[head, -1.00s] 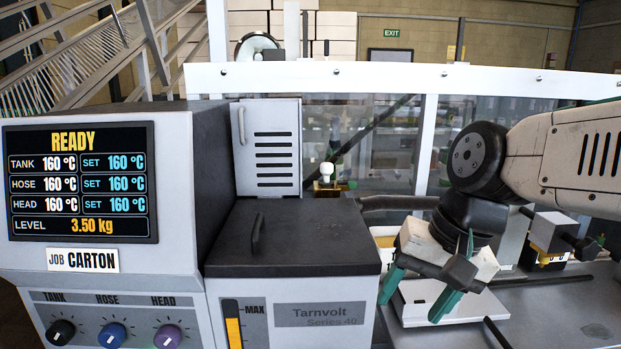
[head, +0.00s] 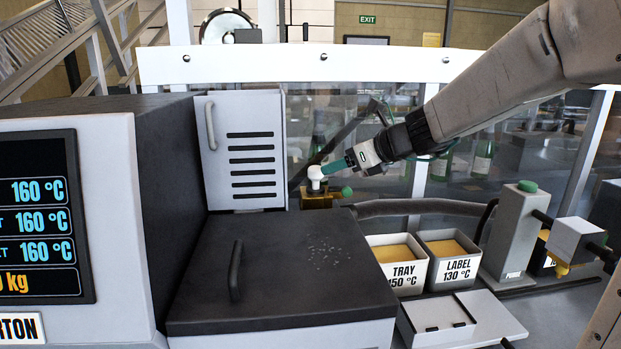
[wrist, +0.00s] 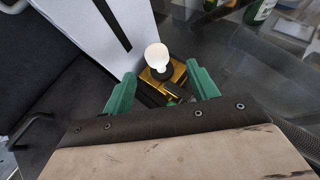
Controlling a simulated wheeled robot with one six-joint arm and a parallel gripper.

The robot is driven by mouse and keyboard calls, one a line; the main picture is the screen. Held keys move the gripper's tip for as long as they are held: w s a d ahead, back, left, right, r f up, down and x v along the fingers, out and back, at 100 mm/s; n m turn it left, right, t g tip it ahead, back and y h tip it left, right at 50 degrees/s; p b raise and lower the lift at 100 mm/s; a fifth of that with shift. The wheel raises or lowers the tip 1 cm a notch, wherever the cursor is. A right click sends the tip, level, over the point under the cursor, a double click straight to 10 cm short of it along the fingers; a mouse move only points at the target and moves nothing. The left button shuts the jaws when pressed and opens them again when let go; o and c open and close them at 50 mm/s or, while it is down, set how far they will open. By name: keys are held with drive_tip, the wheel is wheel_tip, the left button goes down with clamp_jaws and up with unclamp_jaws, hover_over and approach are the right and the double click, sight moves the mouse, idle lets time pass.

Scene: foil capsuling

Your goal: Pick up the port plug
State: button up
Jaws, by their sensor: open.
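The port plug looks to be the white round-headed knob (head: 315,178) standing upright on a brass block (head: 318,200), behind the dark lid. In the wrist view the plug (wrist: 156,56) has a dark collar below its white head, with the brass block (wrist: 178,72) under it. My gripper (head: 334,181) reaches in from the right, its teal fingers beside the plug. In the wrist view my gripper (wrist: 160,73) is open and empty, with the plug lying between the fingers' directions, around or just past the tips. I cannot tell whether either finger touches it.
A white louvred door (head: 243,150) stands open close left of the plug. The dark hopper lid (head: 280,270) with a handle lies in front. A black hose (head: 420,207) runs right. Tray and label glue pots (head: 397,277) sit front right; a clear guard stands behind.

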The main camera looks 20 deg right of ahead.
sight(316, 172)
drive_tip(key=x, duration=0.8)
drive_tip(key=shift+s+a+r, duration=0.1)
drive_tip(key=shift+a+r, duration=0.05)
drive_tip(key=shift+a, duration=0.05)
drive_tip(key=c, duration=1.1)
